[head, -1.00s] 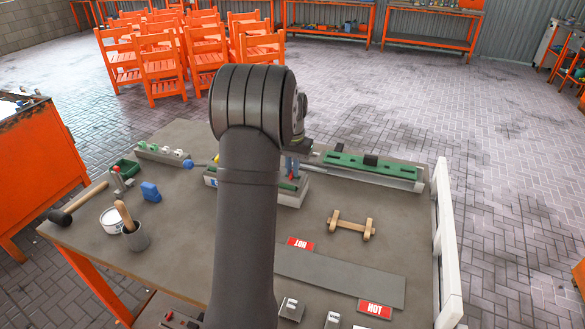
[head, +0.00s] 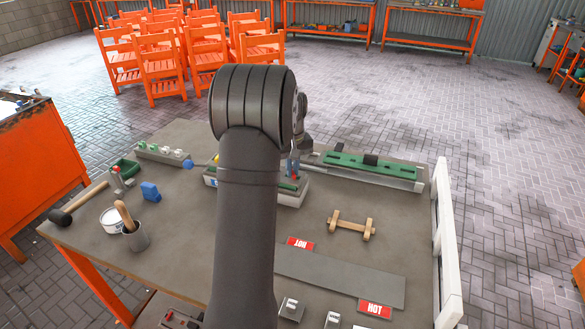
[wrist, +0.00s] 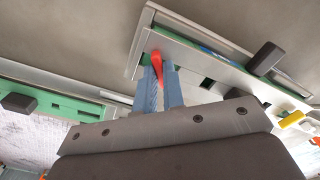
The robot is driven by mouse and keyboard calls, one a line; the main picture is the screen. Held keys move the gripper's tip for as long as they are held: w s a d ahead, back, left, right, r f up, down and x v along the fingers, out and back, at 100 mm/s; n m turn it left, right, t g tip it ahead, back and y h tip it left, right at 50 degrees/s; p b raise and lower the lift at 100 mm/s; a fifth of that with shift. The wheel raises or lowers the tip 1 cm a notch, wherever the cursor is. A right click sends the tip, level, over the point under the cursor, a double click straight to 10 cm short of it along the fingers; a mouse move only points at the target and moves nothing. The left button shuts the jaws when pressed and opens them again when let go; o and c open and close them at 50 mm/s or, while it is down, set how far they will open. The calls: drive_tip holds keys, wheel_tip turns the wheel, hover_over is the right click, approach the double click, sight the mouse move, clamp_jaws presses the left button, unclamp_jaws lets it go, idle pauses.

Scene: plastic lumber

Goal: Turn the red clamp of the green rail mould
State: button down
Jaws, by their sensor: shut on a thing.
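The red clamp (wrist: 157,63) stands out in the wrist view between the blue-grey fingers of my gripper (wrist: 160,82). The fingers are shut on it. It sits at the end of the green rail mould (wrist: 200,70), which has a metal top, a green edge, a black block (wrist: 265,55) and a yellow part (wrist: 291,119). In the head view my arm hides much of this mould (head: 290,199), and my gripper (head: 293,174) shows only in part beside the arm.
A second long green mould (head: 385,168) on a grey base lies to the right. A white rail (head: 447,245) edges the right side.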

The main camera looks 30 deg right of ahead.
drive_tip(key=n, duration=0.5)
drive_tip(key=shift+n, duration=2.5)
drive_tip(key=c, duration=1.5)
unclamp_jaws()
drive_tip(key=shift+r, duration=0.15)
wheel_tip(320, 180, up, 17)
drive_tip(key=shift+r, duration=0.1)
